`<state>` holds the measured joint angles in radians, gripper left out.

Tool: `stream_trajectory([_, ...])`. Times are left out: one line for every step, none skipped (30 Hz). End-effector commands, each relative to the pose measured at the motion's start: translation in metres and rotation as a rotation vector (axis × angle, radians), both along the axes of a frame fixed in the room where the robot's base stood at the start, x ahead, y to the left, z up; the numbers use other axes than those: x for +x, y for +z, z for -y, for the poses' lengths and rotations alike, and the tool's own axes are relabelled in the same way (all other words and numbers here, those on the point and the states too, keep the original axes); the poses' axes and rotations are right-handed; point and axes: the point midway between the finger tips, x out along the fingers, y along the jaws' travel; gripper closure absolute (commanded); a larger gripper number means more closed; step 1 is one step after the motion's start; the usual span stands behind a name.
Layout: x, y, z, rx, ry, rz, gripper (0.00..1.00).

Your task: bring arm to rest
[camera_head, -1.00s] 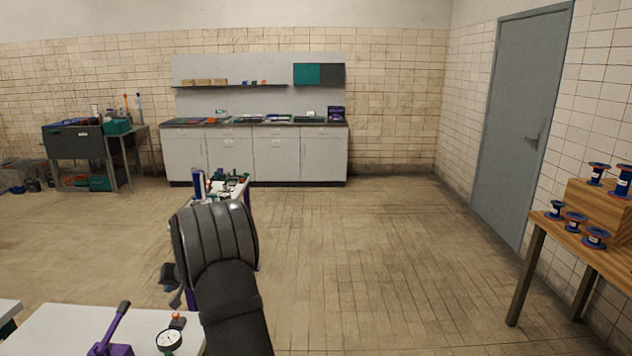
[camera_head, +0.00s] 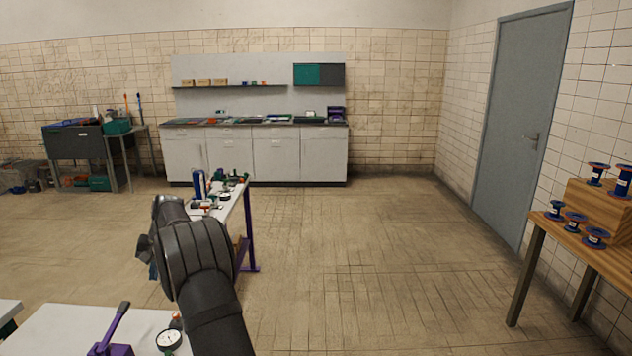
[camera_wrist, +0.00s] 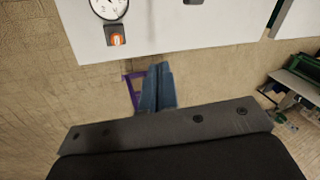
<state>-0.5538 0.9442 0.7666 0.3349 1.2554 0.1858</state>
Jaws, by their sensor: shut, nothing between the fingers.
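My gripper (camera_wrist: 158,70) shows in the wrist view as two blue-grey fingers lying together, shut with nothing between them. They stick out beyond the dark wrist body, over the floor and below the edge of a white tabletop (camera_wrist: 215,22). In the head view my black arm rises from the bottom and bends to the left, between the near white bench (camera_head: 60,330) and the open floor. The gripper end is mostly hidden there behind the wrist.
The near bench carries a dial gauge (camera_head: 169,341) and a purple lever tool (camera_head: 110,335). A white table (camera_head: 228,208) with purple legs and small parts stands just beyond my arm. A wooden table (camera_head: 590,245) with spools is at right. The middle floor is clear.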

Motion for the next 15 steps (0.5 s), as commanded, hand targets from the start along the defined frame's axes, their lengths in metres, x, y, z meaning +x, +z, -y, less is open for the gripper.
stream_trajectory([0.001, 0.003, 0.001, -0.031, -0.014, -0.008, 1.00])
stream_trajectory([0.002, 0.004, 0.002, -0.051, -0.026, -0.014, 1.00])
stream_trajectory([0.002, 0.006, 0.003, -0.079, -0.042, -0.021, 1.00])
stream_trajectory([0.003, 0.008, 0.004, -0.100, -0.056, -0.025, 1.00])
stream_trajectory([0.003, 0.010, 0.006, -0.120, -0.069, -0.030, 1.00])
stream_trajectory([0.004, 0.012, 0.008, -0.148, -0.088, -0.034, 1.00])
stream_trajectory([0.005, 0.014, 0.009, -0.169, -0.103, -0.037, 1.00])
stream_trajectory([0.005, 0.017, 0.010, -0.189, -0.120, -0.039, 1.00])
stream_trajectory([0.006, 0.019, 0.013, -0.215, -0.142, -0.043, 1.00])
stream_trajectory([0.007, 0.021, 0.015, -0.236, -0.158, -0.045, 1.00])
stream_trajectory([0.008, 0.023, 0.016, -0.254, -0.175, -0.045, 1.00])
stream_trajectory([0.008, 0.026, 0.019, -0.280, -0.199, -0.045, 1.00])
stream_trajectory([0.009, 0.029, 0.020, -0.299, -0.219, -0.047, 1.00])
stream_trajectory([0.009, 0.031, 0.022, -0.317, -0.237, -0.046, 1.00])
stream_trajectory([0.010, 0.034, 0.024, -0.341, -0.262, -0.045, 1.00])
